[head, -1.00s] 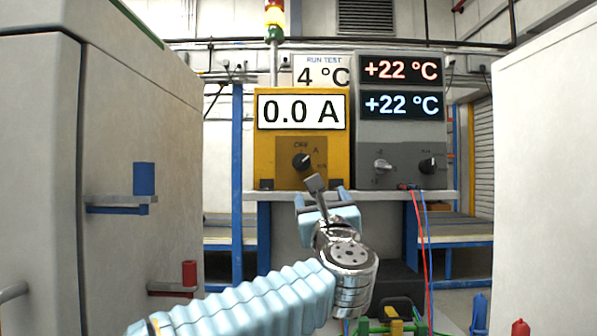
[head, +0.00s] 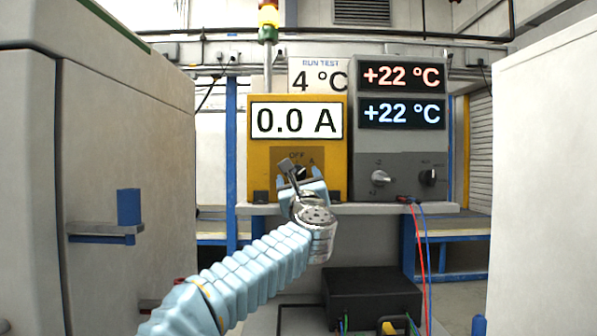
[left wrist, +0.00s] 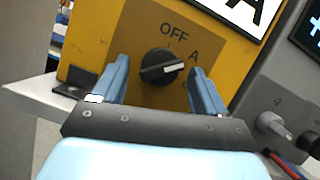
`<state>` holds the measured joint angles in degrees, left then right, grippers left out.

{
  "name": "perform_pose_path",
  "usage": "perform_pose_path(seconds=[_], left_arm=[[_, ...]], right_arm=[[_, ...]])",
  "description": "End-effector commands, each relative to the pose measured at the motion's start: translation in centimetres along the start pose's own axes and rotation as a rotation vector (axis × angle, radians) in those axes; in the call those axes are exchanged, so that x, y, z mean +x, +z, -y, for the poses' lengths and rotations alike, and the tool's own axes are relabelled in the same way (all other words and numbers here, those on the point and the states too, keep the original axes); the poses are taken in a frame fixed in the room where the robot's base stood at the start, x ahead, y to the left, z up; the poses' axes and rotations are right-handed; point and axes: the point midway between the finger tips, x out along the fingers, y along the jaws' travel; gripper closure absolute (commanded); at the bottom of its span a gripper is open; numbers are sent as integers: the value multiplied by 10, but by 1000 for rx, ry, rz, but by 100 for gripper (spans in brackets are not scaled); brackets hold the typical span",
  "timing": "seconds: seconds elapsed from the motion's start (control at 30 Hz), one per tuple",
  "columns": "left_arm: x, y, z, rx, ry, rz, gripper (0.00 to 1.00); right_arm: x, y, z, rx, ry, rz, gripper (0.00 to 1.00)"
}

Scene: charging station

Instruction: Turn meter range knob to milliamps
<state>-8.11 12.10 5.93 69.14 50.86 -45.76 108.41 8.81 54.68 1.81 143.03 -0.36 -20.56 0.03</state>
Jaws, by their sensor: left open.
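The yellow meter (head: 257,160) stands on the shelf and its display reads 0.0 A. Its black range knob (left wrist: 160,66) shows in the left wrist view, with its white mark pointing right, below the letter A. OFF is printed above the knob; a lower label is mostly hidden by a finger. In the head view the knob is largely covered by my gripper. My left gripper (left wrist: 156,82) is open, with one blue finger on each side of the knob; I cannot tell whether they touch it. My right gripper is not in view.
A grey unit (head: 400,155) with two +22 °C displays and two knobs stands right of the meter. Red and blue cables (head: 420,240) hang from the shelf (head: 350,209). Large pale cabinets flank left (head: 120,120) and right (head: 540,150). A black box (head: 372,295) sits below.

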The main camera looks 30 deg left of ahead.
Motion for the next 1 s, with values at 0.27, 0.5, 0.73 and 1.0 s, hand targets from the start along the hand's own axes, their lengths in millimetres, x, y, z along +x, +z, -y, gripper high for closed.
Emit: perform_pose_path(seconds=[0.27,0.5,0.73,1.0], left_arm=[[4,-1,0,0,0,0,27],[3,-1,0,0,0,0,56],[3,-1,0,1,0,0,82],[3,-1,-1,47,-20,0,82]], right_arm=[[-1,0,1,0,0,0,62],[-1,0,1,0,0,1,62],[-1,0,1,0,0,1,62],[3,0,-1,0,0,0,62]])
